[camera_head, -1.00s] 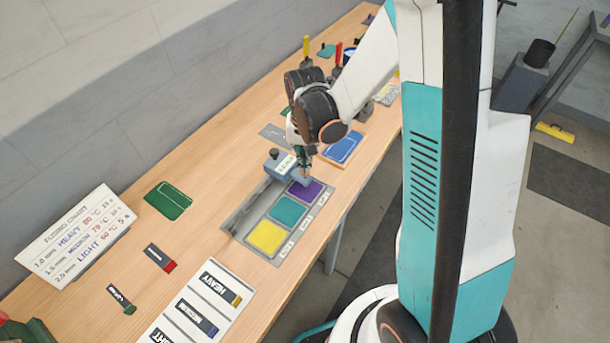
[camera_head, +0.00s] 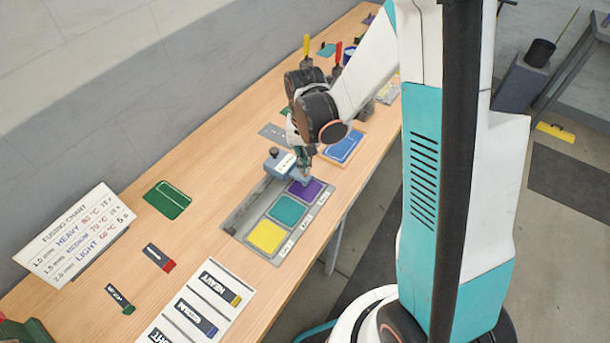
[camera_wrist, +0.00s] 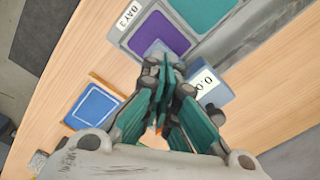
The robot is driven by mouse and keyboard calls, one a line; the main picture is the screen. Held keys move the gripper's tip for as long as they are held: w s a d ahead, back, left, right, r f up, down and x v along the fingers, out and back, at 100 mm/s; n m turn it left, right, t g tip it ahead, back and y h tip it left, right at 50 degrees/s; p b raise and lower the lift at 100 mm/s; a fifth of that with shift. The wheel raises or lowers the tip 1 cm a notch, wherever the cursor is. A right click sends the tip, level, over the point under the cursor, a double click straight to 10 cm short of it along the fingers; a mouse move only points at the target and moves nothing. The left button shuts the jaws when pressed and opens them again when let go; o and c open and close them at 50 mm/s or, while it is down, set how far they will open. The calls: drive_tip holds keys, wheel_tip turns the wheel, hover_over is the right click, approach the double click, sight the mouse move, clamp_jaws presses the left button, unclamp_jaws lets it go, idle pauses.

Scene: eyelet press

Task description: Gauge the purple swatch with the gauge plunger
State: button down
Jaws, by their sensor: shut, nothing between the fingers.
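The purple swatch (camera_head: 306,187) lies in the end bay of a grey tray (camera_head: 238,214), and it also shows in the wrist view (camera_wrist: 160,37). The blue-grey gauge (camera_head: 273,166) stands at the tray's far edge beside this bay. Its white display shows in the wrist view (camera_wrist: 205,82), its reading only partly legible. A pale blue-grey part of the gauge reaches over the swatch's edge. My gripper (camera_head: 304,174) points down at that part, with fingers shut and empty. In the wrist view its fingertips (camera_wrist: 166,66) hide the spot below, so I cannot tell whether they touch the plunger.
A teal swatch (camera_head: 287,210) and a yellow swatch (camera_head: 267,237) lie in the other bays. A blue pad (camera_head: 343,147) lies close beyond the tray. A fusing chart (camera_head: 76,238), a green pad (camera_head: 167,200) and a label board (camera_head: 190,312) are at left.

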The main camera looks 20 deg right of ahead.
drive_tip(key=shift+f+b, duration=1.25)
drive_tip(key=shift+f, duration=0.15)
drive_tip(key=shift+r, duration=0.2)
drive_tip(key=shift+r+p, duration=2.2)
drive_tip(key=shift+r, duration=1.2)
drive_tip(key=shift+s+r+b, duration=0.2)
drive_tip(key=shift+r+b, duration=0.15)
drive_tip(key=shift+b, duration=0.1)
drive_tip(key=s+r+n+t+b, duration=0.2)
drive_tip(key=s+t+b, duration=0.1)
drive_tip(key=s+b, duration=0.3)
drive_tip(key=s+r+n+t+b, duration=0.2)
drive_tip(key=s+r+t+b, duration=0.1)
drive_tip(key=s+b, duration=0.3)
drive_tip(key=s+t, duration=0.1)
drive_tip(key=s, duration=0.1)
drive_tip(key=shift+s+n+b, duration=0.3)
drive_tip(key=shift+n+b, duration=0.05)
drive_tip(key=shift+n, duration=0.05)
